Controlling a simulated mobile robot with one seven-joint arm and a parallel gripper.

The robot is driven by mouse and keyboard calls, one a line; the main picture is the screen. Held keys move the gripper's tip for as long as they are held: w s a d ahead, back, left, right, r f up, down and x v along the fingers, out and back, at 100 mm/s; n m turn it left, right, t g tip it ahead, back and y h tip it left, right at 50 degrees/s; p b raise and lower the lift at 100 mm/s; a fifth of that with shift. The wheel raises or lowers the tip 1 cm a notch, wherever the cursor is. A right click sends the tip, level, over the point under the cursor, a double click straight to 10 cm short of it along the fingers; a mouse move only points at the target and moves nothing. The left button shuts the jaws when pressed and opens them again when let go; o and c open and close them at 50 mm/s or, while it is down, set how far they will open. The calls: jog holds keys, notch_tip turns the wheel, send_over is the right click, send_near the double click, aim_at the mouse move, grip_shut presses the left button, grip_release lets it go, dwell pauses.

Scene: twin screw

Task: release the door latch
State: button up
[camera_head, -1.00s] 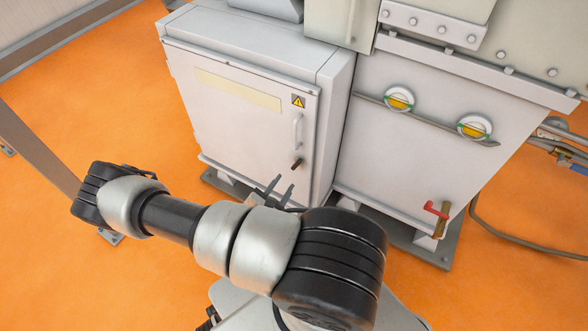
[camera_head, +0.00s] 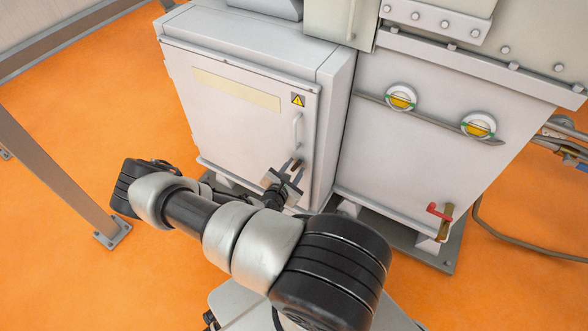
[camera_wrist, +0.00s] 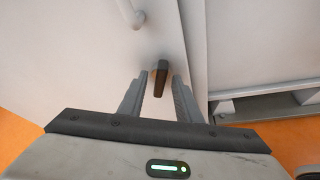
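The cabinet door (camera_head: 225,112) is light grey and looks shut. Its latch (camera_head: 297,164) is a small black handle low on the door's right side, below a pale bar handle (camera_head: 297,130). In the wrist view the latch (camera_wrist: 160,80) points downward and lies between and just beyond my gripper's two fingers. My gripper (camera_wrist: 160,92) is open, with a finger on each side of the latch and gaps visible. In the head view my gripper (camera_head: 290,172) is right at the latch and partly covers it. Contact cannot be told.
A larger grey machine housing (camera_head: 430,150) with two round gauges stands right of the cabinet. It has a red-handled valve (camera_head: 438,211) low down. A grey post (camera_head: 60,180) stands at left. Orange floor (camera_head: 80,100) is clear left of the cabinet.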

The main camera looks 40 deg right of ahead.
jog(key=c, duration=0.7)
jog(key=shift+r, duration=0.1)
jog(key=shift+r+n+g+p, duration=0.1)
jog(key=shift+n+g+p, duration=0.35)
jog(key=shift+p, duration=0.25)
jog(key=shift+w+n+g+h, duration=0.15)
jog(key=shift+n+g+h, duration=0.25)
jog(key=shift+n+g, duration=0.6)
jog(key=shift+n+t, duration=0.25)
jog(key=o, duration=0.8)
